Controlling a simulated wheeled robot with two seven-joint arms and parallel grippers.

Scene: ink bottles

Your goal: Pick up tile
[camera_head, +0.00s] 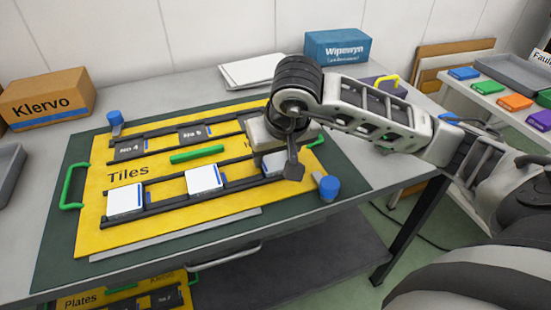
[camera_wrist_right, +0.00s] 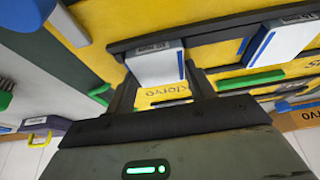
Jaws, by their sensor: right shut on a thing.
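Two white tiles with blue edges, a left one (camera_head: 125,199) and a middle one (camera_head: 203,180), rest on the front dark rails of the yellow board (camera_head: 150,232) marked "Tiles". A third white tile (camera_head: 270,162) is at the right end of this row, partly hidden by my right gripper (camera_head: 283,168). In the right wrist view this tile (camera_wrist_right: 157,68) is between the two dark fingers of the right gripper (camera_wrist_right: 160,82), which is shut on it. The tile is at the rail; I cannot tell whether it is lifted. My left gripper is not in view.
Blue knobs (camera_head: 329,187) and green handles (camera_head: 74,186) stand at the board's edges. A "Klervo" box (camera_head: 47,98) is at the left and a blue box (camera_head: 337,47) at the back. A side table (camera_head: 500,112) with coloured items is at the right.

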